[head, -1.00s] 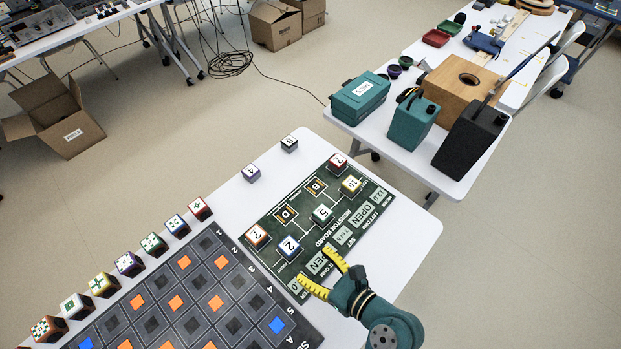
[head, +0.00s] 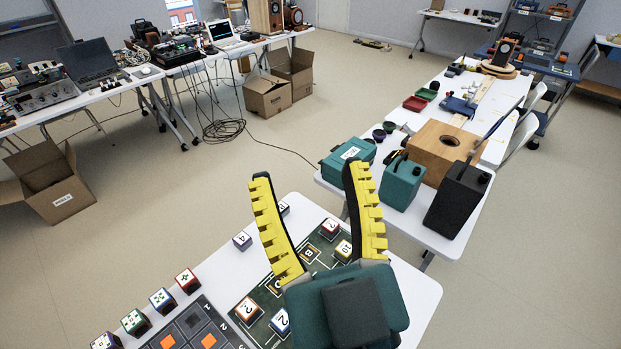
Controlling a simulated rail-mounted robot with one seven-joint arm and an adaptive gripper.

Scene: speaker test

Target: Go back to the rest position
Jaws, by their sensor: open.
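My gripper (head: 318,222) is in the head view, raised over the near table and close to the camera. Its two yellow ridged fingers point up and stand wide apart, with nothing held between them. The teal gripper body hides part of the green board (head: 322,262) and the table behind it. Several numbered cubes sit on the board, among them a red one (head: 329,229), a yellow one (head: 343,251) and a white-faced "2" cube (head: 281,322). A purple "4" cube (head: 242,240) stands on the white table (head: 215,268) beside the board.
A dark grid tray (head: 185,330) with orange squares lies at lower left, with marked cubes (head: 162,300) along its edge. Beyond stand a teal case (head: 348,158), a teal can (head: 402,182), a black can (head: 456,203) and a wooden box (head: 437,150). Open floor (head: 540,270) lies right.

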